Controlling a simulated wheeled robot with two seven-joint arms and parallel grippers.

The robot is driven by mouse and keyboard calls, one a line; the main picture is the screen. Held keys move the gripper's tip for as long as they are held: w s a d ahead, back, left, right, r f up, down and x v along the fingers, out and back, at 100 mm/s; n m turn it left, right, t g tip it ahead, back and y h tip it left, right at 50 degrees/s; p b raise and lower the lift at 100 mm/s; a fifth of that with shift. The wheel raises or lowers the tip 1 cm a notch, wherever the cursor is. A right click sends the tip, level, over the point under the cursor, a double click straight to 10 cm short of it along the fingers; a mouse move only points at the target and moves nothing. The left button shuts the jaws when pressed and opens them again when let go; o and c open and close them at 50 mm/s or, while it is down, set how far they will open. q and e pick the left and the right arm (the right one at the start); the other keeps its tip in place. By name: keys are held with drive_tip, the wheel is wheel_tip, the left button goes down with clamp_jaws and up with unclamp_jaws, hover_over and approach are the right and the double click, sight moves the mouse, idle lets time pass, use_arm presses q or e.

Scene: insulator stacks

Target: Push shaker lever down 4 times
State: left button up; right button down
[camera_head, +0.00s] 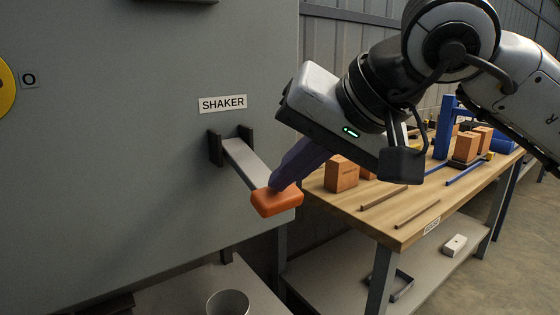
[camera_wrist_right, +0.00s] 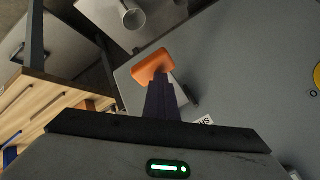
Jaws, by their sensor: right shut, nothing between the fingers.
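The shaker lever is a grey bar (camera_head: 245,163) with an orange handle (camera_head: 276,202), jutting from the grey cabinet below the SHAKER label (camera_head: 222,104). It slopes downward toward its handle. My right gripper (camera_head: 275,186) is shut and empty, its dark fingers reaching down to the top of the orange handle. They overlap the handle in the head view and seem to touch it. In the right wrist view the fingertips (camera_wrist_right: 161,76) lie against the orange handle (camera_wrist_right: 154,67). My left gripper is not in view.
A wooden workbench (camera_head: 405,232) with brick-like blocks (camera_head: 341,173), rods and a blue stand (camera_head: 444,130) is to the right. A metal cup (camera_head: 228,303) stands on a low shelf below the lever. The space directly under the handle looks clear.

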drive_tip(key=shift+f, duration=0.15)
drive_tip(key=shift+r+p, duration=2.35)
drive_tip(key=shift+r, duration=0.8)
wheel_tip(320, 180, up, 5)
drive_tip(key=p, duration=0.4)
idle(1.1)
